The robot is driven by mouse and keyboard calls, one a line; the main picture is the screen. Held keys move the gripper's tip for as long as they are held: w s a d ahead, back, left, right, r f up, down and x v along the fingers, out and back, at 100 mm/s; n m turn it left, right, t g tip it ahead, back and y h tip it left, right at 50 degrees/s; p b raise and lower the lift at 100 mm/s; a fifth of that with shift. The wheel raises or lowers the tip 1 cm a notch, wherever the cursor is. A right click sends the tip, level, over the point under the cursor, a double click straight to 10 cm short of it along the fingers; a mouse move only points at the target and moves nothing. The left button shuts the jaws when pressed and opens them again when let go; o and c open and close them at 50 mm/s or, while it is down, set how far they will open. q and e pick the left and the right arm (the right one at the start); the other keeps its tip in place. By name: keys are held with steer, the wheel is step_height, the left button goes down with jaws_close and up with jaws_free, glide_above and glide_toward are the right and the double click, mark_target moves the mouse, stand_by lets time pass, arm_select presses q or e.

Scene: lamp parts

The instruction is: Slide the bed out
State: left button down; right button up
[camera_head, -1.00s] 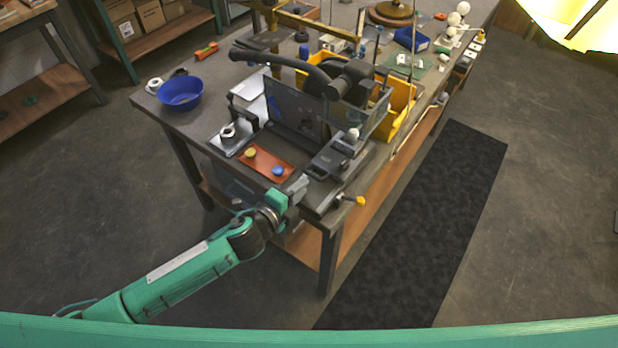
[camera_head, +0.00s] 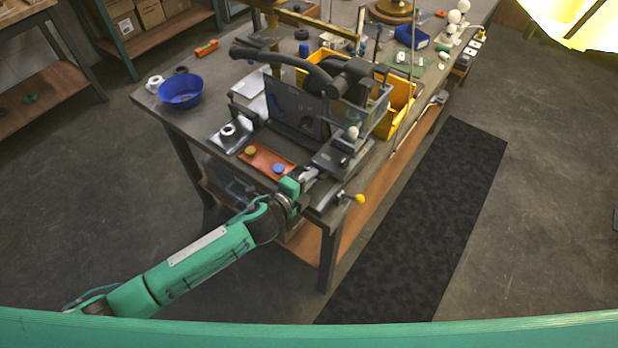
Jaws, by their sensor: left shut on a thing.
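A dark grey press-like machine (camera_head: 296,110) with a curved black lever stands on the near end of the workbench. Its low bed (camera_head: 328,160) shows as a grey block at the front right of the machine, beside a red-brown plate with a yellow and a blue button (camera_head: 267,162). My left gripper (camera_head: 309,178) reaches in from the lower left and is shut at the bed's near edge. The fingertips are small and the exact part between them is hard to make out. My right gripper is not in view.
A blue bowl (camera_head: 181,91) sits at the bench's left corner, and yellow bins (camera_head: 402,97) stand behind the machine. A yellow-tipped knob (camera_head: 359,199) sticks out at the bench's front edge. The dark floor mat (camera_head: 420,230) is clear.

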arm_select(q)
steer(key=shift+s, duration=0.1)
steer(key=f+v, duration=0.3)
steer(key=v, duration=1.2)
steer(key=shift+s+a+f+p, duration=0.2)
steer(key=shift+s+a+p, duration=0.15)
steer(key=shift+s, duration=0.25)
steer(key=c, duration=1.9)
jaws_free()
steer(key=shift+o, duration=0.8)
steer(key=shift+s+a, duration=0.15)
steer(key=shift+a, duration=0.05)
steer(key=shift+r, duration=0.1)
